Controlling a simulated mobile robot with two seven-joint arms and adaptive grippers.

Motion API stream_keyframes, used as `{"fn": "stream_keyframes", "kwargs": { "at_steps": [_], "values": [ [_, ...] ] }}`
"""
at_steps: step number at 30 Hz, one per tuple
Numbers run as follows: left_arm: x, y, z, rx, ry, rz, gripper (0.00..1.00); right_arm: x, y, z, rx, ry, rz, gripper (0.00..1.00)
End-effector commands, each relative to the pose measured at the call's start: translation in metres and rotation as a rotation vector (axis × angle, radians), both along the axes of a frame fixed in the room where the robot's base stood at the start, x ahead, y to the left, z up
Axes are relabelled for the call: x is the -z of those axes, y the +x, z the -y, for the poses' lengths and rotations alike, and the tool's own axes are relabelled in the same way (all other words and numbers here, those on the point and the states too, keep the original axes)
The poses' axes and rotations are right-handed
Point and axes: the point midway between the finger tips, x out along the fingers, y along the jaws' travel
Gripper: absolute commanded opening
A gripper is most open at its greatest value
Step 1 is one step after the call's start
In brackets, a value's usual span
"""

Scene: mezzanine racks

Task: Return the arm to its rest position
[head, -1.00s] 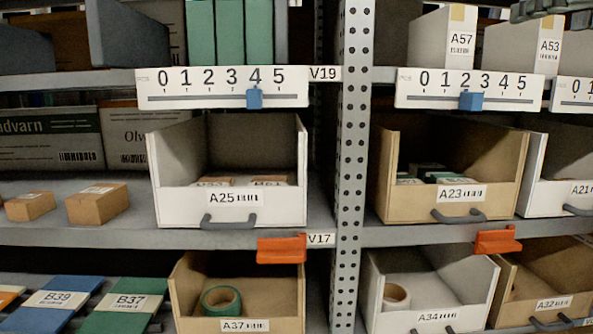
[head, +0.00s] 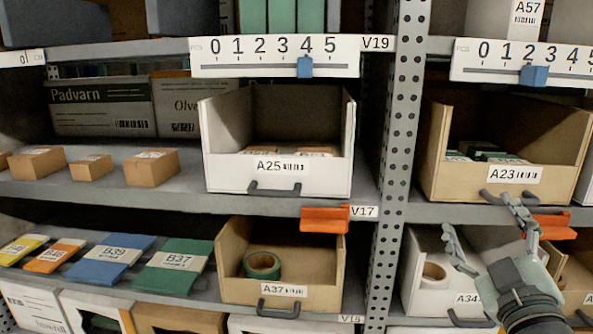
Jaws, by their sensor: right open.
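My right gripper (head: 490,232) is in the lower right of the head view. Its two fingers are spread apart with nothing between them. It stands in front of the bin labelled A34 (head: 421,262) and below the bin labelled A23 (head: 438,187), hiding part of A34. One finger overlaps the orange tab at the shelf edge in the picture; I cannot tell whether they touch. My left gripper is not in the picture.
A perforated post (head: 402,130) parts the racks. White bin A25 (head: 222,174) and cardboard bin A37 (head: 237,285), holding a green tape roll (head: 262,265), stand left of it. An orange tab (head: 324,219) juts from the shelf edge. Small boxes (head: 151,167) sit at left.

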Motion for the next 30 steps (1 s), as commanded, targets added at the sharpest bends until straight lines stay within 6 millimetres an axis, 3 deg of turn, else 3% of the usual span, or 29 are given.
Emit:
{"fn": "stream_keyframes", "kwargs": {
  "at_steps": [1, 3, 6, 9, 15, 22, 30],
  "values": [
    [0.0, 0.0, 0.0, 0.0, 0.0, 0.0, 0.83, 0.04, -0.006, 0.003, 0.026, 0.081, -0.11, 0.77],
    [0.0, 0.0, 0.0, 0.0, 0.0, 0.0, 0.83, 0.092, -0.018, 0.004, 0.06, 0.182, -0.264, 0.77],
    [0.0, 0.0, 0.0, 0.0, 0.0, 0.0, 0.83, 0.16, -0.044, -0.002, 0.1, 0.301, -0.473, 0.77],
    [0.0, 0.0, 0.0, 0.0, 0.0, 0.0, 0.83, 0.21, -0.072, -0.014, 0.121, 0.386, -0.644, 0.77],
    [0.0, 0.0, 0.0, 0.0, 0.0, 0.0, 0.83, 0.273, -0.124, -0.038, 0.138, 0.498, -0.894, 0.77],
    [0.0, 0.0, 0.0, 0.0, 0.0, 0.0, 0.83, 0.317, -0.178, -0.067, 0.136, 0.588, -1.117, 0.77],
    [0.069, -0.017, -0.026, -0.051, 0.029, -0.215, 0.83, 0.383, -0.191, -0.039, 0.264, 0.576, -1.291, 0.77]
  ]
}}
